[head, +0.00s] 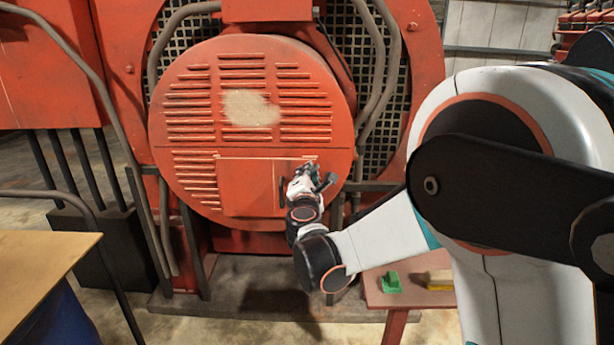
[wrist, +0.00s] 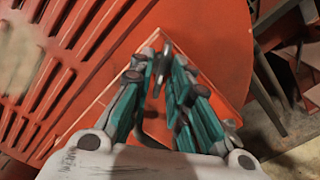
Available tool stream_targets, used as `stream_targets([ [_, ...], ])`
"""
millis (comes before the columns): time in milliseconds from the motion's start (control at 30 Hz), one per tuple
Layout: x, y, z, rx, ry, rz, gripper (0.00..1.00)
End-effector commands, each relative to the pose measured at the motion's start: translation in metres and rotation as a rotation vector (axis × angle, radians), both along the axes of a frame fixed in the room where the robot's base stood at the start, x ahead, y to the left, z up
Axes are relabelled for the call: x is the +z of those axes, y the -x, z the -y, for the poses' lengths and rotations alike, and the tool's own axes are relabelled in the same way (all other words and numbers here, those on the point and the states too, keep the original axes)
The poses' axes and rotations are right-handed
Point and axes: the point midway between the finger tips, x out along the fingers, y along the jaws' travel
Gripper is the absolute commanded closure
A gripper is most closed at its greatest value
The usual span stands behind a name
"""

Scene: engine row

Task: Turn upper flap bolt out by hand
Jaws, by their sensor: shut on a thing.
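The flap (head: 248,188) is a rectangular red panel low on the round, louvred red engine cover. My gripper (head: 318,168) is at the flap's upper right corner. In the wrist view my gripper (wrist: 160,60) has its teal fingers close together at that corner, shut on a small dark bolt (wrist: 161,66). The bolt's far end and its seat are mostly hidden by the fingertips. In the head view my gripper and wrist cover the bolt and the flap's right edge.
The louvred cover (head: 190,110) surrounds the flap. Grey pipes (head: 385,80) run down the right side. A red bench (head: 410,298) with a green block (head: 391,282) and a yellowish block (head: 440,280) stands at lower right. A wooden tabletop (head: 40,260) is at left.

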Motion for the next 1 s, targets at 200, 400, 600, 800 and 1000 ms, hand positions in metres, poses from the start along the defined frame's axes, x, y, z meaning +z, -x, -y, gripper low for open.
stream_targets([
  [200,0.0001,-0.0015,0.0004,0.000,0.204,-0.015,1.00],
  [400,-0.0008,-0.0013,0.0013,0.001,0.394,-0.028,1.00],
  [600,-0.0015,-0.0011,0.0022,0.001,0.582,-0.043,1.00],
  [800,-0.0018,-0.0011,0.0032,0.001,0.755,-0.056,1.00],
  [1000,-0.0021,-0.0010,0.0041,0.001,0.889,-0.066,1.00],
])
